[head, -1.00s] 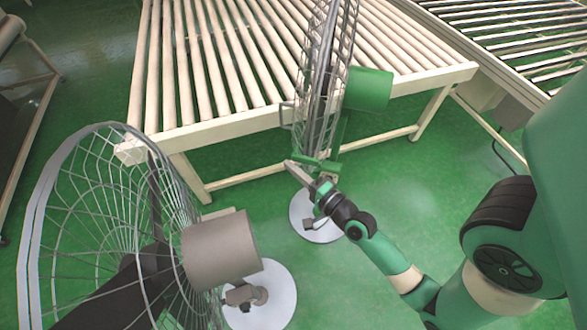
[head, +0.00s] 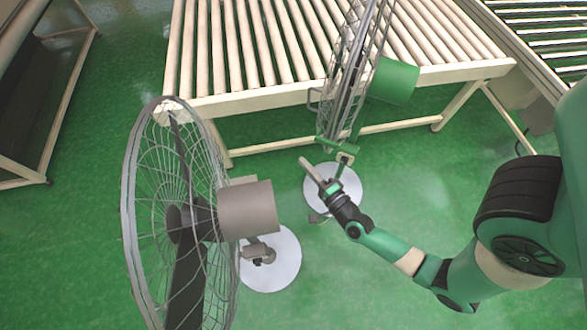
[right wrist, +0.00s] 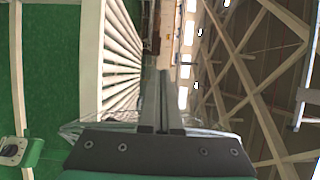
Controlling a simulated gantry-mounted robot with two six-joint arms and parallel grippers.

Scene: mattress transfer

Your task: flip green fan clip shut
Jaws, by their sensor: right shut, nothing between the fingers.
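The green fan stands in front of the roller conveyor, with a green motor housing (head: 393,80), a grey wire cage (head: 352,65) and a round white base (head: 348,200). A small green bracket, seemingly the clip (head: 338,145), sits low on the fan below the cage; whether it is open or shut is too small to tell. My right gripper (head: 304,163) is shut and empty, just left of and below the bracket, apart from it in the picture. Its closed fingers also show in the right wrist view (right wrist: 168,85). My left gripper is out of view.
A grey fan (head: 248,208) with a large wire cage stands at front left, near my right gripper. The roller conveyor (head: 250,95) lies behind both fans. Green floor (head: 430,190) is clear to the right of the green fan's base.

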